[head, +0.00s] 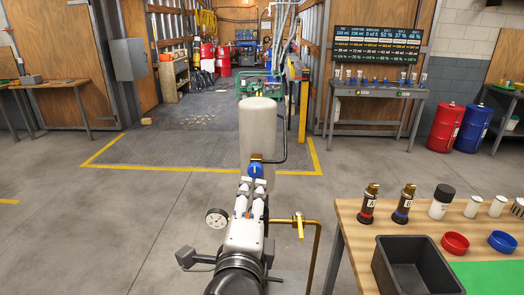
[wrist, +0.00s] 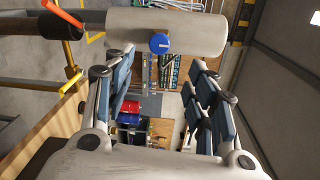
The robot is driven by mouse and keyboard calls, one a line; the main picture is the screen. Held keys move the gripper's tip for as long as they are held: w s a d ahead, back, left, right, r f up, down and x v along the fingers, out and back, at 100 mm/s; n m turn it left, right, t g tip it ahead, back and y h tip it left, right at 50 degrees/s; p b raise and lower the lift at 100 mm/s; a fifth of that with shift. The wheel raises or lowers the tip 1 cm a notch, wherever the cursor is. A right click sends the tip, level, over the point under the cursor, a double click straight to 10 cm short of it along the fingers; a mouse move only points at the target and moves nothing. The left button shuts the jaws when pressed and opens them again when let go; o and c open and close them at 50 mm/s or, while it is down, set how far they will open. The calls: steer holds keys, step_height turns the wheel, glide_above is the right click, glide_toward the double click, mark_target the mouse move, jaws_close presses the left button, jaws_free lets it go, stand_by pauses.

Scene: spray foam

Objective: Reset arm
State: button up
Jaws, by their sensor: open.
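My gripper (head: 251,192) is in the middle of the head view, pointing away from the camera. Its two white and blue-grey fingers stand apart in the wrist view (wrist: 160,75), with no object held between them. A pale upright tank (head: 258,125) stands beyond the fingertips, with a blue round knob (head: 255,171) at its lower front. The tank (wrist: 190,28) and the knob (wrist: 160,43) also show at the top of the wrist view, just past the fingertips. I cannot tell whether the fingers touch the knob.
A pressure gauge (head: 216,217) sits left of my arm, and a brass pipe with a yellow valve (head: 299,226) sits right. The wooden workbench (head: 350,225) at right holds bottles A (head: 369,205) and B (head: 404,205) and a black bin (head: 415,265). The floor at left is clear.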

steer(key=s+d+f+n+g, duration=0.5)
steer(key=s+d+n, duration=0.3)
steer(key=s+n, duration=0.2)
steer(key=s+d+f+n+g, duration=0.5)
steer(key=s+d+n+g, duration=0.2)
steer(key=s+d+n, duration=0.2)
steer(key=shift+s+d+f+n+g+y, duration=0.2)
steer(key=shift+s+n+g+y, duration=0.1)
steer(key=shift+s+n, duration=0.35)
steer(key=shift+r, duration=0.1)
steer(key=shift+c, duration=0.5)
